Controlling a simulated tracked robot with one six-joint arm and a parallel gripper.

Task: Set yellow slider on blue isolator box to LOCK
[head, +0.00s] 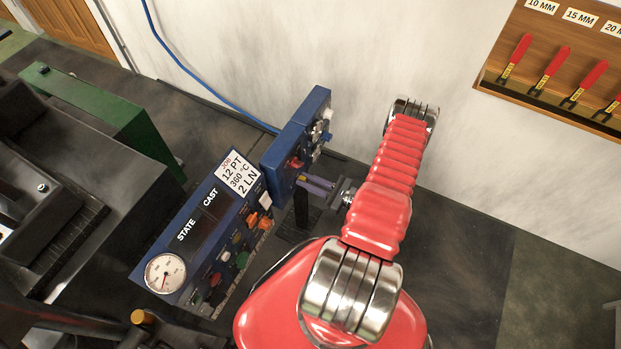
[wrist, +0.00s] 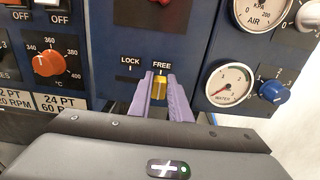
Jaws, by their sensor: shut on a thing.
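The blue isolator box (wrist: 125,90) faces me in the wrist view, with a LOCK label at left and a FREE label at right. The yellow slider (wrist: 159,88) sits just under the FREE label. My gripper (wrist: 160,86) has its two purple fingers on either side of the slider and is shut on it. In the head view the blue box (head: 272,178) stands near the wall, and my gripper (head: 305,182) reaches its front face from the right. The slider's contact with the fingers is too small to see there.
An orange temperature knob (wrist: 48,61) is left of the slider. A water gauge (wrist: 230,85) and a blue knob (wrist: 272,90) are close on the right. A control panel with a gauge (head: 165,273) stands at lower left, and a tool rack (head: 550,70) hangs on the wall.

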